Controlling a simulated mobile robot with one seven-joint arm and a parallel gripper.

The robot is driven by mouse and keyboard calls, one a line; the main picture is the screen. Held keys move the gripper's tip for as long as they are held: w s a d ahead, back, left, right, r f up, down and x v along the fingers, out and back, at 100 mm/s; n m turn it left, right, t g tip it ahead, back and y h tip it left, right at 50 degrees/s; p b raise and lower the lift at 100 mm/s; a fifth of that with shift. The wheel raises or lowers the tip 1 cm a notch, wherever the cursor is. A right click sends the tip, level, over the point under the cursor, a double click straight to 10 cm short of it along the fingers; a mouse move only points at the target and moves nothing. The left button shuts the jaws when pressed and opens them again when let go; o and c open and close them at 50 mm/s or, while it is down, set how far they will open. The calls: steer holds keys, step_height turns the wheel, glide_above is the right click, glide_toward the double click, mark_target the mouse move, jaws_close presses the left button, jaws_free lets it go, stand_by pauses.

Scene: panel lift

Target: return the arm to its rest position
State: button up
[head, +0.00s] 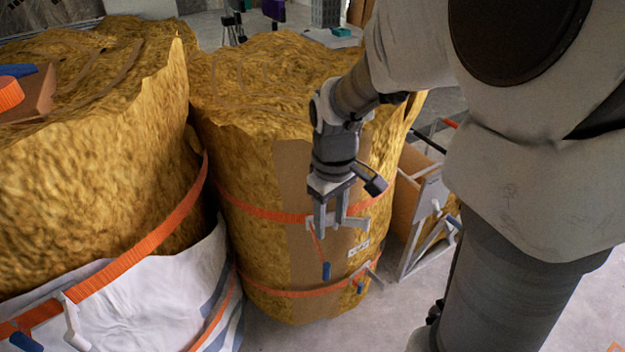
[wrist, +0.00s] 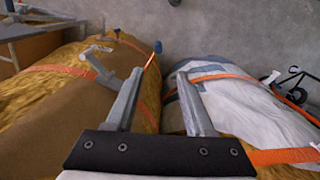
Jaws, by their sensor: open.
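My gripper (head: 337,218) hangs fingers-down from my arm in the middle of the head view, in front of the right-hand yellow-brown bundle (head: 240,125). Its two fingers are apart, with nothing seen between them. In the wrist view the spread fingers of my gripper (wrist: 160,88) show over the gap between the strapped bundle (wrist: 50,110) on the left and a white-wrapped one (wrist: 235,105) on the right. A strap buckle with a blue handle (head: 326,270) shows just below the fingers in the head view; I cannot tell whether they touch.
A second large bundle (head: 110,150), with orange strap and white-blue wrapping (head: 150,300), stands close on the left. A wooden panel in a metal frame (head: 408,205) stands right of the middle bundle. Grey floor (head: 385,315) is clear in front.

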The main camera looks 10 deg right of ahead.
steer(key=s+r+m+t, duration=0.6)
steer(key=s+r, duration=0.6)
steer(key=r, duration=0.1)
step_height(320, 180, up, 13)
steer(key=p, duration=1.3)
steer(key=shift+f, duration=0.1)
